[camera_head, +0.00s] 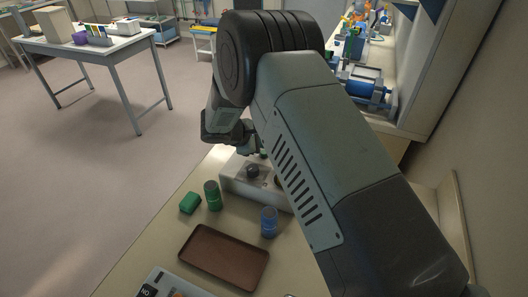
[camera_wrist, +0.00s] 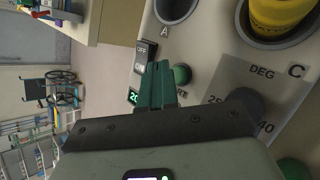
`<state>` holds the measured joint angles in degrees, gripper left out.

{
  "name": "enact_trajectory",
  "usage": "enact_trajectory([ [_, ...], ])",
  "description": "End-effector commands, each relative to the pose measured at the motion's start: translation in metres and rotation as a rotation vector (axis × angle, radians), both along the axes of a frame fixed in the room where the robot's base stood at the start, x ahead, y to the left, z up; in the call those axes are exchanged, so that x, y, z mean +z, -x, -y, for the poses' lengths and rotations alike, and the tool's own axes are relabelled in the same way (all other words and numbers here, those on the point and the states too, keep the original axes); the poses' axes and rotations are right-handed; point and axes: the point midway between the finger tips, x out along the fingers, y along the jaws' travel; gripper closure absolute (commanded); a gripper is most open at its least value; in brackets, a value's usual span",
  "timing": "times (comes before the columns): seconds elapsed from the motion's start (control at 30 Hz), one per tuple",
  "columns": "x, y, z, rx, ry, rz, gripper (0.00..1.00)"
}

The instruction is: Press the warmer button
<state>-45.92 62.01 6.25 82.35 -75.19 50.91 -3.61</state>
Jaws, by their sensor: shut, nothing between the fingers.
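The warmer is a pale box (camera_head: 235,184) on the bench in the head view, partly hidden by my arm. In the wrist view its panel (camera_wrist: 205,45) fills the right side. A round green button (camera_wrist: 181,74) sits just right of my fingertips, with a partly covered label below it. Left of the fingers are an OFF/ON switch (camera_wrist: 145,55) and a small green-lit display (camera_wrist: 133,97). A dark knob (camera_wrist: 246,101) is on the DEG dial. My gripper (camera_wrist: 160,68) is shut and empty, close to the panel; I cannot tell whether it touches.
Well A (camera_wrist: 174,8) is empty; a yellow vial (camera_wrist: 278,14) stands in well C. On the bench are a green cylinder (camera_head: 212,196), a green block (camera_head: 190,203), a blue cylinder (camera_head: 269,222) and an empty brown tray (camera_head: 223,259). Blue equipment (camera_head: 365,88) stands behind my arm.

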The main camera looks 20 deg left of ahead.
Motion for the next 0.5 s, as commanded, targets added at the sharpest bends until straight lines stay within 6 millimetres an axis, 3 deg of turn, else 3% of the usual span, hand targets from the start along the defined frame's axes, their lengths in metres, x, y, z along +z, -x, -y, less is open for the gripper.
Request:
enact_trajectory([
  [0.5, -0.0084, 0.0001, 0.0002, 0.000, -0.001, -0.001, 1.00],
])
